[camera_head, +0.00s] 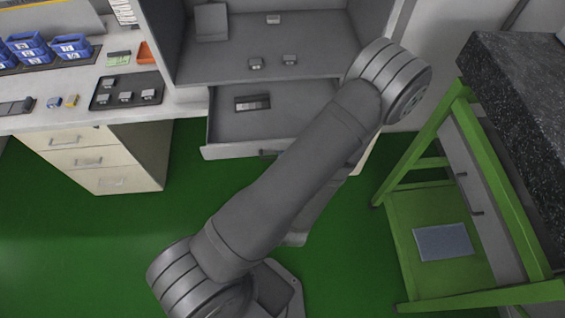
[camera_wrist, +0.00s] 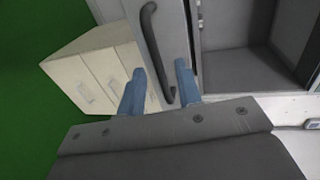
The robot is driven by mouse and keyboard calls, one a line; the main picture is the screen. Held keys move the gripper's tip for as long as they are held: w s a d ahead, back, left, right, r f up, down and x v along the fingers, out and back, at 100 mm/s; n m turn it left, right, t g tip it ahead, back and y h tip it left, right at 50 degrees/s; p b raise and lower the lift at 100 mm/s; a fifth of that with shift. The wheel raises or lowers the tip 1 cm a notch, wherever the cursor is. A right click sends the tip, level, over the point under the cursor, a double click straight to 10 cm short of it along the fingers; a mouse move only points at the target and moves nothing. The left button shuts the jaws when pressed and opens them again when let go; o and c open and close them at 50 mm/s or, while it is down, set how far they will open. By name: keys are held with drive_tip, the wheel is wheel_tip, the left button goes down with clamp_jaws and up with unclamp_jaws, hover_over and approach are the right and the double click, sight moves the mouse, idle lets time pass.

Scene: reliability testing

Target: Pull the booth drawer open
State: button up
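The booth drawer (camera_head: 228,151) stands pulled out below the grey booth, and its inside shows from above. Its dark bar handle (camera_head: 268,152) shows only in part, because my arm crosses in front of it. In the wrist view the curved dark handle (camera_wrist: 151,40) is fixed to the light grey drawer front (camera_wrist: 176,28). My gripper (camera_wrist: 160,67) has its two blue fingers apart, one on each side of the lower end of the handle. A gap shows between the fingers and the handle. The gripper is hidden in the head view.
A dark flat item (camera_head: 252,103) lies in the drawer. Several small parts sit on the booth floor (camera_head: 320,62). A beige drawer cabinet (camera_head: 110,165) stands at left under the bench. A green-framed table (camera_head: 410,235) stands at right. The green floor in front is clear.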

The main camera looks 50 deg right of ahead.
drive_tip(key=v, duration=0.7)
idle(0.3)
drive_tip(key=shift+s+a, duration=0.1)
idle(0.3)
drive_tip(key=x, duration=0.7)
drive_tip(key=shift+w+d, duration=0.2)
idle(0.4)
drive_tip(key=shift+s, duration=0.1)
